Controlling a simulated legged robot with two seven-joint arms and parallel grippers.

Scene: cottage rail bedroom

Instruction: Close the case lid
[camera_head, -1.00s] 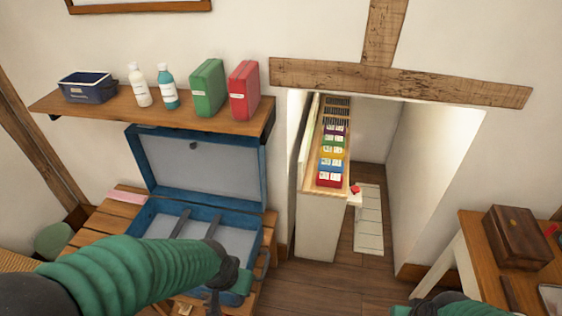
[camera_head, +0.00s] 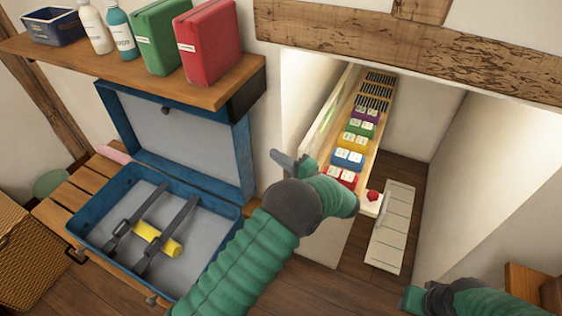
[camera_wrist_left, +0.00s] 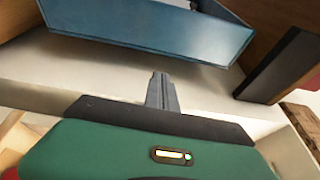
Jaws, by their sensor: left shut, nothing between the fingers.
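The blue case (camera_head: 90,240) lies open on a slatted wooden bench, with dark straps and a yellow roll (camera_head: 158,240) inside. Its lid (camera_head: 185,143) stands upright at the back, under the shelf. My left gripper (camera_head: 284,158) is shut and empty, to the right of the lid and apart from it. In the left wrist view my shut fingers (camera_wrist_left: 163,92) point toward a blue panel (camera_wrist_left: 140,22), which looks like the lid. My right gripper (camera_head: 425,298) is partly in view at bottom right; its fingers are not clear.
A wooden shelf (camera_head: 130,70) with bottles, a blue bin and green and red boxes hangs just above the lid. A narrow unit with coloured blocks (camera_head: 355,140) stands in the alcove at right. A wicker basket (camera_head: 25,255) is at left.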

